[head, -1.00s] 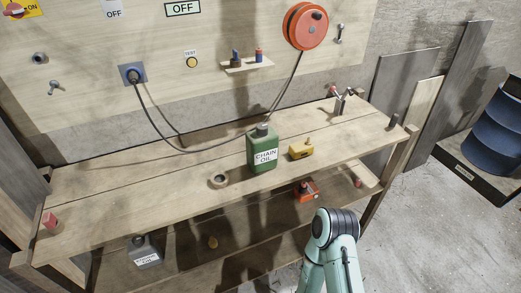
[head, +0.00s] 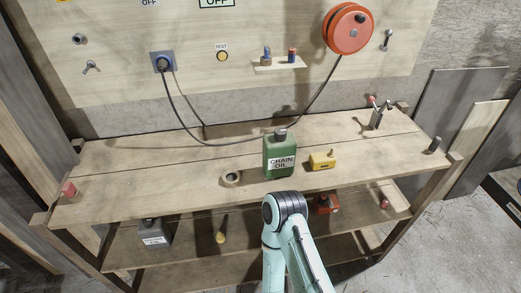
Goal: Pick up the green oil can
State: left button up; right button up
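The green oil can (head: 279,146), with a dark cap and a white label reading "CHAIN OIL", stands upright on the top of the wooden workbench (head: 120,185). A light green arm of mine rises from the bottom of the head view, and its dark-banded joint is in front of the bench edge, below the can in the picture. Neither gripper shows, and nothing is seen touching the can.
A tape roll (head: 231,178) lies left of the can and a yellow tool (head: 322,161) right of it. A grey can (head: 152,233) stands on the lower shelf. A black cable (head: 185,128) hangs behind the can. The bench top's left part is mostly clear.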

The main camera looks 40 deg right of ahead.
aim_at(279, 158)
jog(key=k+l+u, duration=0.2)
jog(key=l, duration=0.15)
jog(key=k+l+u, duration=0.2)
jog(key=l, duration=0.15)
jog(key=l+u, duration=0.15)
jog(key=l, duration=0.15)
jog(key=k+l+u, duration=0.1)
jog(key=k+l, duration=0.25)
jog(key=k+l+u, duration=0.1)
jog(key=k+l, duration=0.2)
jog(key=l, duration=0.25)
